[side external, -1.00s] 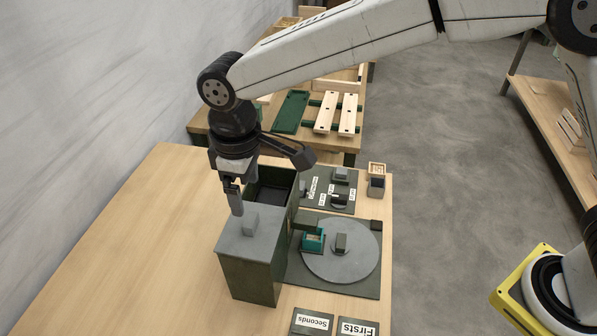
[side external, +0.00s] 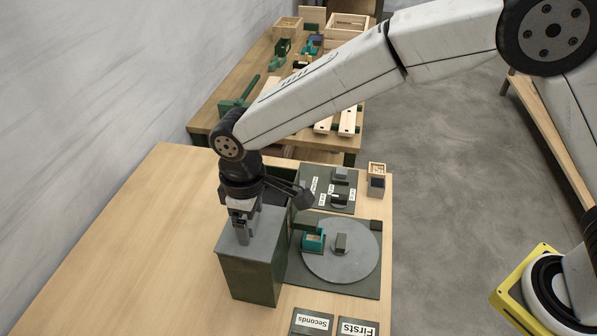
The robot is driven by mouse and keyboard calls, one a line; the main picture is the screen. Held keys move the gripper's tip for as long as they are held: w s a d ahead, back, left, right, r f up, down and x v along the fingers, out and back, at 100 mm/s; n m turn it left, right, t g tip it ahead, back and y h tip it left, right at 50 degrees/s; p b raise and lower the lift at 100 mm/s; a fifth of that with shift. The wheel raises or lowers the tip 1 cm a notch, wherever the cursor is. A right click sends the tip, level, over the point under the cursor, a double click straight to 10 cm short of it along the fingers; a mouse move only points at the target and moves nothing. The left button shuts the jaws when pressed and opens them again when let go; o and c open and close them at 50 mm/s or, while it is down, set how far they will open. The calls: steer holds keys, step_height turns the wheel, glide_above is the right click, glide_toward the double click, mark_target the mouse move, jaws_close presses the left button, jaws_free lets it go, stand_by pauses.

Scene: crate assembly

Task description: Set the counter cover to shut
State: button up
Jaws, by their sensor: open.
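The counter is a dark green box (side external: 249,281) at the front of the wooden table. Its flat grey cover (side external: 266,228) lies over the near part of the top. The gripper is open.
Right of the box, a grey round turntable (side external: 345,268) carries a teal part (side external: 313,240) and a dark block. A labelled panel (side external: 328,190) lies behind it. "Seconds" (side external: 313,322) and "Firsts" (side external: 357,327) plates are in front. The table left of the box is clear.

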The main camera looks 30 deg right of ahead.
steer(key=shift+c, duration=0.2)
jaws_close()
steer(key=w+d, duration=0.8)
steer(key=shift+w+d+r, duration=0.1)
steer(key=shift+w+d, duration=0.15)
steer(key=shift+w, duration=0.05)
jaws_free()
steer(key=shift+o, duration=0.2)
steer(key=shift+r, duration=0.1)
step_height(320, 180, up, 8)
steer(key=shift+f, duration=0.2)
